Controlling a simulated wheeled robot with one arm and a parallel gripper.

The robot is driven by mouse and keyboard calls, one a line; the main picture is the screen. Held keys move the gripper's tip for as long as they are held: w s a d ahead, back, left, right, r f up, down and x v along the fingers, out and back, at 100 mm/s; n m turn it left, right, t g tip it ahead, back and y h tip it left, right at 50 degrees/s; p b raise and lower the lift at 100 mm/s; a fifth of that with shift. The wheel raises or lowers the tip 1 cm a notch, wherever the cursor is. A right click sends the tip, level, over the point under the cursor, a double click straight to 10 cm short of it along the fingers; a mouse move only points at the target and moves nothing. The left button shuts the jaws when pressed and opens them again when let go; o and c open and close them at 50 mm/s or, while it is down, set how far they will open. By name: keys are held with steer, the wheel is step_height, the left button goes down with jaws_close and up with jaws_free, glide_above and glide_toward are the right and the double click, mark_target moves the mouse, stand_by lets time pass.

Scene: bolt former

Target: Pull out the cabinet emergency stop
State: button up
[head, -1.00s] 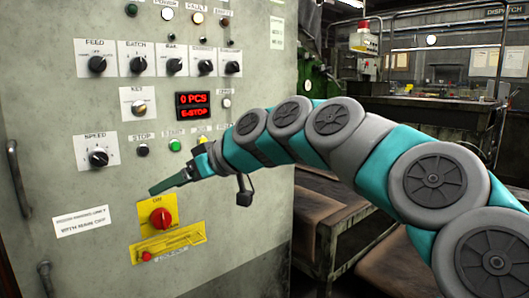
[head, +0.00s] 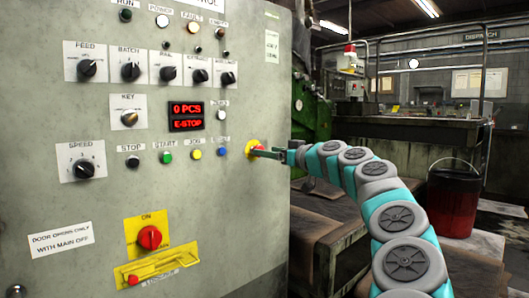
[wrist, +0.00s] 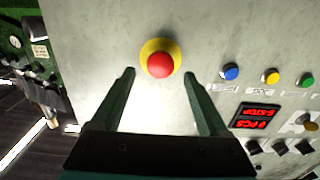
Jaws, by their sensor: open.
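The emergency stop is a red mushroom button on a yellow round base. In the head view the emergency stop (head: 251,147) is near the right edge of the grey cabinet front (head: 60,180), partly hidden by my gripper. In the wrist view the red button (wrist: 160,65) is fully visible, centred ahead between the fingertips. My gripper (wrist: 160,75) is open, with one dark green finger on each side of the button. A gap shows between each finger and the button; whether the tips reach its depth is unclear. In the head view my gripper (head: 258,152) points at the button from the right.
The cabinet display (head: 186,116) reads "0 PCS" and "E-STOP". A blue button (head: 222,152) is left of the emergency stop. A red main switch (head: 149,237) sits lower left. A bench and a red bucket (head: 453,205) stand at right.

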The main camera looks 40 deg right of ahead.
steer(key=shift+w+a, duration=0.1)
steer(key=shift+w, duration=1.1)
jaws_close()
